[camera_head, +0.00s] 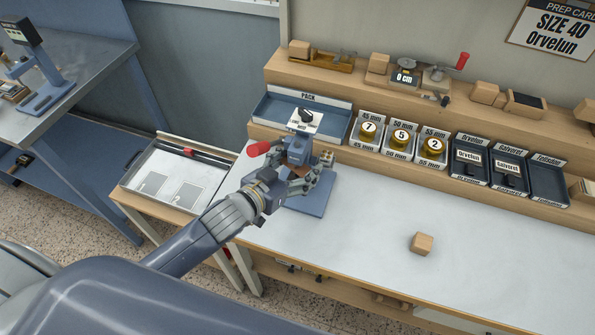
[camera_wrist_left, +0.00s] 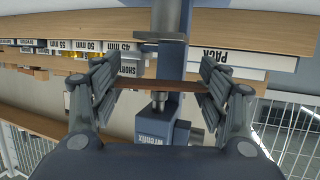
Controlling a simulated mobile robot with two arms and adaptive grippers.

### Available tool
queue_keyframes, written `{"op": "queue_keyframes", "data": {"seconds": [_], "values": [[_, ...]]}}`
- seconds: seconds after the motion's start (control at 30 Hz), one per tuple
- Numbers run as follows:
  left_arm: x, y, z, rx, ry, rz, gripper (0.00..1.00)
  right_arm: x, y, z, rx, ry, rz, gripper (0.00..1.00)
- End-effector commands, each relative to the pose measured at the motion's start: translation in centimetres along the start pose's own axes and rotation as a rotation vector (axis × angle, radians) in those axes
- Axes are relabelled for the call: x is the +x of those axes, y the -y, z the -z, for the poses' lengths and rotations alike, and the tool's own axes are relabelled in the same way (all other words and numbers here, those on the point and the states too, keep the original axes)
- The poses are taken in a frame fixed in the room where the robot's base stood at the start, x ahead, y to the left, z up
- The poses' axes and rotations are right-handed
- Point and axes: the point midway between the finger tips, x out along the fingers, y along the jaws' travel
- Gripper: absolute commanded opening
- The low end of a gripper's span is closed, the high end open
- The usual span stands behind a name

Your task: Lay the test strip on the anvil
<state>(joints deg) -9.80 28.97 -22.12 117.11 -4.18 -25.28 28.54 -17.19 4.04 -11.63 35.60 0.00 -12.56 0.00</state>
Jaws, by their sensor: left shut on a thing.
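The blue-grey press (camera_head: 298,150) with a red lever knob (camera_head: 258,148) stands on a blue base plate (camera_head: 315,203) at the left of the white table. My left gripper (camera_head: 310,174) is at the press. In the left wrist view, which is upside down, the left gripper (camera_wrist_left: 160,86) is shut on the ends of the brown test strip (camera_wrist_left: 150,85). The strip spans the gap between the press's plunger (camera_wrist_left: 158,102) and the grey anvil (camera_wrist_left: 156,42). A gap shows between strip and anvil. My right gripper is not in view.
A blue PACK tray (camera_head: 268,110) and several labelled trays stand on the shelf behind. A wooden block (camera_head: 422,243) lies on the otherwise clear table front. A side stand (camera_head: 170,180) with pale sheets is at the left.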

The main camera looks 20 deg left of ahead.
Motion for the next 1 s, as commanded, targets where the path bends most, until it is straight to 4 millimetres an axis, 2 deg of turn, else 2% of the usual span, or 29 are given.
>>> {"op": "queue_keyframes", "data": {"seconds": [0.3,0.7,0.73,0.8,1.0], "values": [[1.1,0.0,-3.1,-0.002,0.001,-0.001,0.61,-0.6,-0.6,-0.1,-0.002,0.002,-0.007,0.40],[1.3,0.0,-3.8,-0.002,0.001,-0.001,0.61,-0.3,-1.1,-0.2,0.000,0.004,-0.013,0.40],[1.2,0.0,-3.6,-0.001,0.000,-0.001,0.76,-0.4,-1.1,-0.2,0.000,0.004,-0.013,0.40],[1.2,0.0,-3.6,-0.001,0.000,-0.001,0.89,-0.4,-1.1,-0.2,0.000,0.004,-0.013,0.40],[1.2,0.0,-3.6,-0.001,0.000,-0.001,0.89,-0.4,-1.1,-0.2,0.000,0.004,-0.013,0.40]]}}
